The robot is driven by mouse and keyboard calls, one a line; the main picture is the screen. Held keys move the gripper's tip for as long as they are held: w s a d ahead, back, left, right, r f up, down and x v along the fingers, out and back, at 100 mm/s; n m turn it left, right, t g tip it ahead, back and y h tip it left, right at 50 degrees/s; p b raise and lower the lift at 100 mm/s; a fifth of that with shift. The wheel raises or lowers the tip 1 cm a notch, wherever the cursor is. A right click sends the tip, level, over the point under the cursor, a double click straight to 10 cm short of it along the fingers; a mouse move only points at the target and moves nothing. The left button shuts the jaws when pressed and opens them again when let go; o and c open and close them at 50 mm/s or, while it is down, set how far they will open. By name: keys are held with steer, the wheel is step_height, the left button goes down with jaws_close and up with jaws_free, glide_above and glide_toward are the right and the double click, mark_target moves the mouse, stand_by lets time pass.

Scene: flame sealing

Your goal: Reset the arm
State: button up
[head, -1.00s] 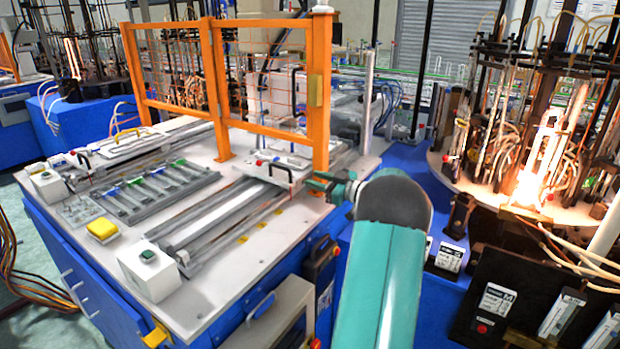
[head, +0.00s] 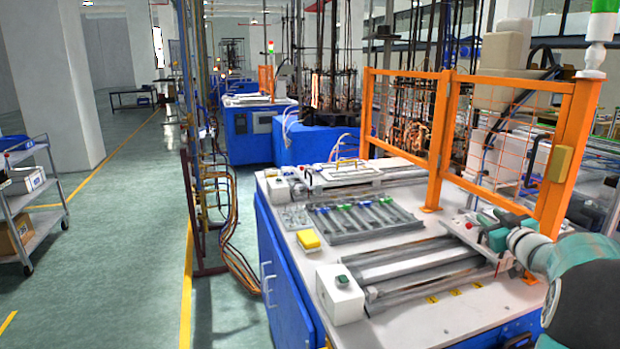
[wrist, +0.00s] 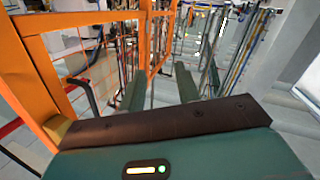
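My arm (head: 575,262) reaches in from the right edge of the head view, over the right part of the white machine table. My gripper (head: 478,219) is small there, close to the orange guard fence, and its fingers are hard to make out. In the wrist view my gripper (wrist: 160,82) shows two dark green fingers standing apart with nothing between them. The gripper is open and empty.
The orange mesh fence (head: 436,143) stands on the white table (head: 420,325), and also at left in the wrist view (wrist: 30,77). A rack with green-topped tubes (head: 365,220) lies on the table. Open green floor (head: 120,250) and a grey cart (head: 35,205) are at left.

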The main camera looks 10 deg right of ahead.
steer(key=s+a+r+m+g+h, duration=0.1)
steer(key=s+a+r+m+g, duration=0.15)
steer(key=a, duration=0.95)
steer(key=s+a+r+m+g+h, duration=0.1)
steer(key=s+a+g+h, duration=0.15)
steer(key=a, duration=0.85)
steer(key=s+a+f+n+g+y, duration=0.1)
steer(key=s+a+f+g+y, duration=0.2)
steer(key=s+a, duration=0.8)
steer(key=s+a+f+n+g+y, duration=0.1)
steer(key=s+a+f+g+y, duration=0.2)
steer(key=s+a+f, duration=0.5)
steer(key=s+a+y, duration=0.1)
steer(key=s+a, duration=0.2)
steer(key=shift+a, duration=0.4)
